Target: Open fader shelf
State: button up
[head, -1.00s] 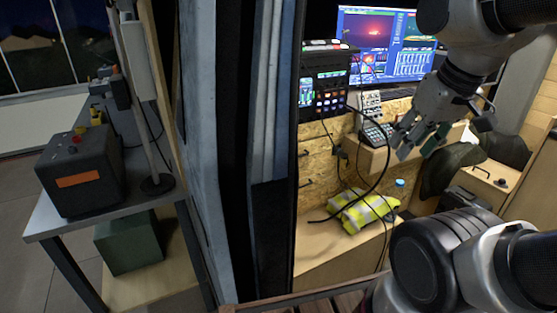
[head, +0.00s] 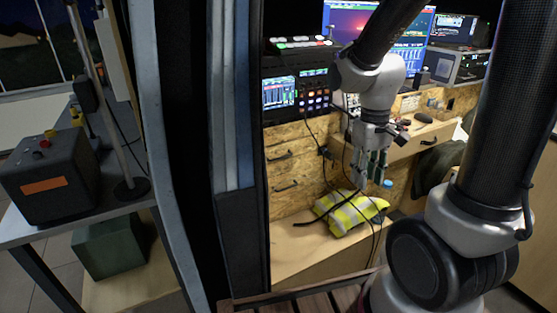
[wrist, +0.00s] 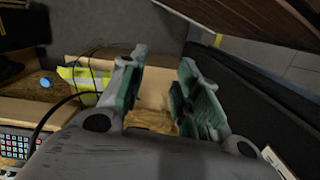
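The light wooden shelf (head: 405,146) juts from the chipboard wall, with a dark handle (head: 429,141) on its front; I take it for the fader shelf. It looks closed, though its left part is hidden behind my gripper. My gripper (head: 368,180) points down in front of the shelf's left end, fingers apart and empty. In the wrist view my gripper (wrist: 160,88) shows its green pads with a clear gap between them. A panel of small buttons (wrist: 15,145) is at the lower left there. I cannot tell whether the gripper touches the shelf.
A yellow hi-vis vest (head: 350,212) lies on the wooden bench below, with a blue cap (head: 387,184) near it. Black cables hang by the gripper. Two dark handles (head: 286,187) sit on the left chipboard. The dark door frame (head: 240,150) stands left. Monitors (head: 415,45) stand above.

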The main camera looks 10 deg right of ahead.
jog(key=w+a+f+n+t, duration=0.1)
jog(key=w+f+n, duration=0.1)
jog(key=w+f, duration=0.5)
jog(key=w+a+f+n, duration=0.2)
jog(key=w+f, duration=0.2)
jog(key=f, duration=0.6)
jog(key=n+t+y, duration=0.4)
jog(key=n+t, duration=1.1)
jog(key=n, duration=0.1)
send_near(278, 159)
jog(key=w, duration=0.3)
jog(key=x, duration=0.7)
jog(key=shift+w+a+f, duration=0.2)
jog(key=shift+f, duration=0.3)
jog(key=shift+c, duration=0.2)
grip_shut()
